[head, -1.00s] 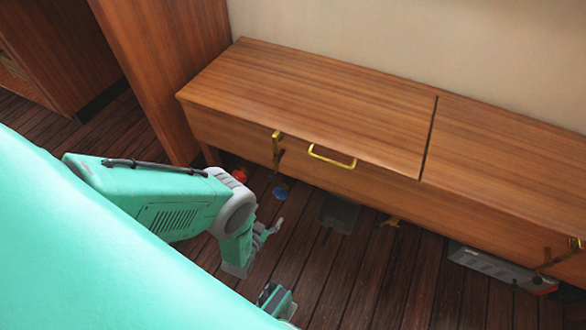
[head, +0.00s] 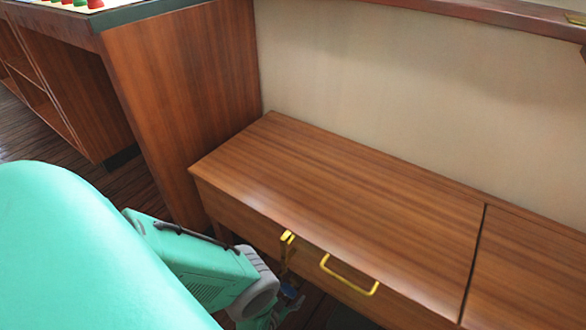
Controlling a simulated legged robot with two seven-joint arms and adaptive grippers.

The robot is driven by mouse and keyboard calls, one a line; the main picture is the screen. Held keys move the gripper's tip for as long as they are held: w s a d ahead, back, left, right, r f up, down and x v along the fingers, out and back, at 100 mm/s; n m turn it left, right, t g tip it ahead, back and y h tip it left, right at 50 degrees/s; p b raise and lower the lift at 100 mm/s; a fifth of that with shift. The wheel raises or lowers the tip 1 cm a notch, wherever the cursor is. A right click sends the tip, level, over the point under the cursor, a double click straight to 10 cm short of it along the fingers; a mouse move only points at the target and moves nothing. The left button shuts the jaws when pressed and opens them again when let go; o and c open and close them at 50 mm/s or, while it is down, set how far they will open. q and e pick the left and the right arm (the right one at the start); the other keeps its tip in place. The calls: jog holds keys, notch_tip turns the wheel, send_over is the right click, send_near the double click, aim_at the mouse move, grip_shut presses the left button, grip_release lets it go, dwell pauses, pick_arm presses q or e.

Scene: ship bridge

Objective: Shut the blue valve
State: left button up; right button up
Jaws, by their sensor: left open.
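A small part of the blue valve (head: 289,291) shows low in the head view, below the front of the wooden bench. The rest of it is hidden behind my left gripper and arm. My left gripper (head: 285,306) is at the bottom edge of the view, just below the blue part and close to it. It is open, and its tips are partly cut off by the frame. I cannot tell whether it touches the valve. My right gripper is not in view.
The wooden bench (head: 330,190) with a yellow handle (head: 349,275) and yellow latch (head: 287,240) overhangs the valve area. A tall wooden cabinet (head: 185,105) stands to the left. A console with coloured buttons is at the top left.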

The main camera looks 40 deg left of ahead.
pick_arm(q)
jog(key=shift+a, duration=0.1)
jog(key=c, duration=1.2)
jog(key=shift+o, duration=0.2)
jog(key=shift+m+y, duration=0.8)
jog(key=shift+m, duration=0.1)
jog(key=o, duration=1.2)
jog(key=shift+c, duration=0.2)
